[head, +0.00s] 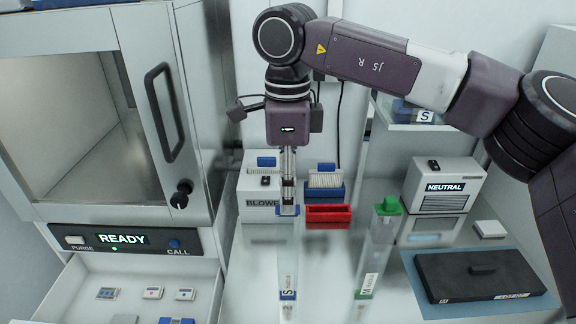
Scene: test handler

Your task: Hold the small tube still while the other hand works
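My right gripper (288,196) points straight down from its wrist, near the middle of the head view. Its narrow fingers are seen nearly edge-on, so their gap does not show. Directly below them is the blue top of a tall clear tube (287,250), which has an "S" label and a blue band low down. I cannot tell whether the fingers grip this top or only overlap it in the picture. A second clear tube (377,250), with a green cap and a label, stands to its right. My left gripper is not in view.
A "NEUTRAL" box (444,187) and a black case (478,272) are at right. An open drawer (75,300) and a "READY" cabinet (100,225) are at left.

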